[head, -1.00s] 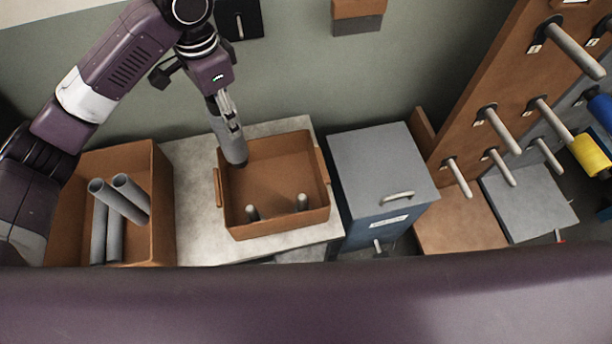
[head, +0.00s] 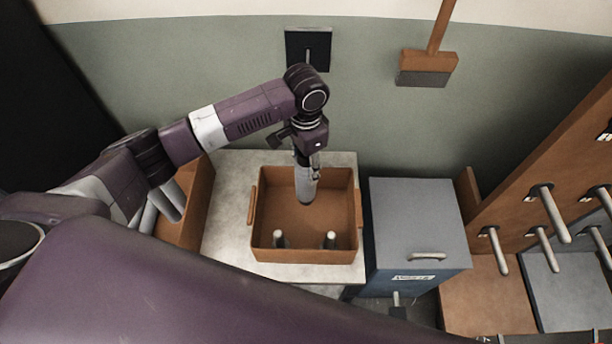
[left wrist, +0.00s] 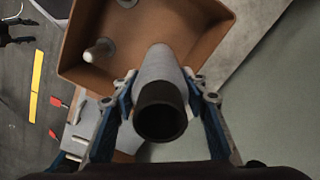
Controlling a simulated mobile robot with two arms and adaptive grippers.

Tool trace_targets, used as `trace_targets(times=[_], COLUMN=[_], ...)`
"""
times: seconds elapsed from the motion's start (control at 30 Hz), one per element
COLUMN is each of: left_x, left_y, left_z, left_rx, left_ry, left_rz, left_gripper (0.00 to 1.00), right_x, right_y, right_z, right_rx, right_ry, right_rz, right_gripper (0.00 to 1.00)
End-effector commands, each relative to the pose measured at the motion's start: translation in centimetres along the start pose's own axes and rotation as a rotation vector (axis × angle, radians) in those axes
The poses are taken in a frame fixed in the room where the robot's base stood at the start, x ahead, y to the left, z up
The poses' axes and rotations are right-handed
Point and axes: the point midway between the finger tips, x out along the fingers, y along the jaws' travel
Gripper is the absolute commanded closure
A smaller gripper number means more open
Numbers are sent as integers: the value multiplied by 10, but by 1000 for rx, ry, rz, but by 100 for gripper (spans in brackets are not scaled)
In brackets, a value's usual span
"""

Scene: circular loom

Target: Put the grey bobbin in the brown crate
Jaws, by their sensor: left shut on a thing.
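My left gripper (head: 306,158) is shut on a grey bobbin (head: 306,186), a hollow tube. The bobbin hangs nearly upright over the back middle of the brown crate (head: 263,258). Its lower end appears within the crate's opening; I cannot tell whether it touches the floor. In the left wrist view, the gripper's fingers (left wrist: 164,98) grip both sides of the bobbin (left wrist: 162,72), its dark open end facing the camera. The crate (left wrist: 215,14) lies beyond it. Two short pale pegs (head: 330,240) stand inside the crate near its front wall. My right gripper is not in view.
The crate stands on a pale worktop (head: 228,215). A blue-grey cabinet (head: 415,215) is close on its right. A brown box (head: 202,195) holding grey tubes (head: 163,200) is on the left, partly behind my arm. A pegboard (head: 500,215) with several pegs stands at right.

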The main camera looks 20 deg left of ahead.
Motion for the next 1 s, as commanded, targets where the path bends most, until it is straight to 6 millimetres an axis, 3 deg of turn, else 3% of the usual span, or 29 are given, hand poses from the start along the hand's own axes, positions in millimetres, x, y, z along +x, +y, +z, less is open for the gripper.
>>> trace_targets(times=[0.4, 0.83, 0.87, 1.0], left_x=[48, 54, 54, 54], left_y=[0, 0, 0, 0], left_z=[0, 0, 0, 0], left_rx=[0, 0, 0, 0], left_ry=[0, 1, 1, 0], left_rz=[1, 1, 1, 0], left_gripper=[100, 100, 56, 42], right_x=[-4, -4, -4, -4], right_y=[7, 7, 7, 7], right_z=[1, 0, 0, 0], right_rx=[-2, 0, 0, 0], right_ry=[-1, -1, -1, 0], right_rz=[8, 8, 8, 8], right_gripper=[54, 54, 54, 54])
